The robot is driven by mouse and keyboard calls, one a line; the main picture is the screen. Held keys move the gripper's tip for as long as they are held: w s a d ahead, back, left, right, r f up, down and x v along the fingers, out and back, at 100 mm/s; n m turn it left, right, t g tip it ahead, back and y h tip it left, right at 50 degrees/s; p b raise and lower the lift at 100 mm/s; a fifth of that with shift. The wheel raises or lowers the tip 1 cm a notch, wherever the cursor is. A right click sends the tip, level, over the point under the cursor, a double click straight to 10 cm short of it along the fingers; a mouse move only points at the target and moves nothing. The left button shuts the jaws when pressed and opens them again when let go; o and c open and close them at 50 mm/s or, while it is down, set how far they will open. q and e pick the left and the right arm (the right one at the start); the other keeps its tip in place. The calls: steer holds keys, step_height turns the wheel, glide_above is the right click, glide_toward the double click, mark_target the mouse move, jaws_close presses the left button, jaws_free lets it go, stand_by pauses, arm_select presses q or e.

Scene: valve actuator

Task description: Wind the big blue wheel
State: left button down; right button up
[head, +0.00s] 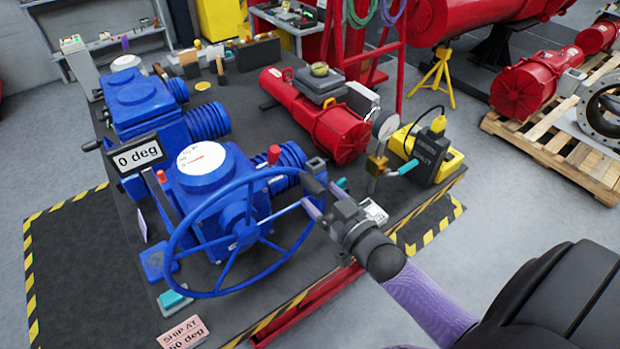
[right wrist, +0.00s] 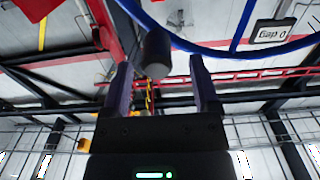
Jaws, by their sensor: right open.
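The big blue wheel (head: 225,293) is a spoked handwheel on the front of a blue valve actuator (head: 200,187). It also shows in the right wrist view as a blue arc (right wrist: 240,47). A dark cylindrical handle (head: 313,184) stands out from the rim at its upper right. My right gripper (head: 322,198) is open at this handle. In the right wrist view the handle's end (right wrist: 157,52) lies between the two spread fingertips (right wrist: 160,68), with gaps beside it. I cannot tell how deep it sits. My left gripper is not in view.
A pressure gauge (head: 385,125) and a yellow-black unit (head: 430,150) stand right of the wheel. A red cylinder actuator (head: 315,115) lies behind. Floor in front of the bench is clear.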

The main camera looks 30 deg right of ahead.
mark_target(312, 186)
steer(key=w, duration=0.3)
steer(key=shift+d, duration=0.1)
steer(key=shift+w, duration=0.65)
steer(key=shift+c, duration=0.3)
jaws_close()
steer(key=shift+f, duration=0.1)
stand_by(0.4)
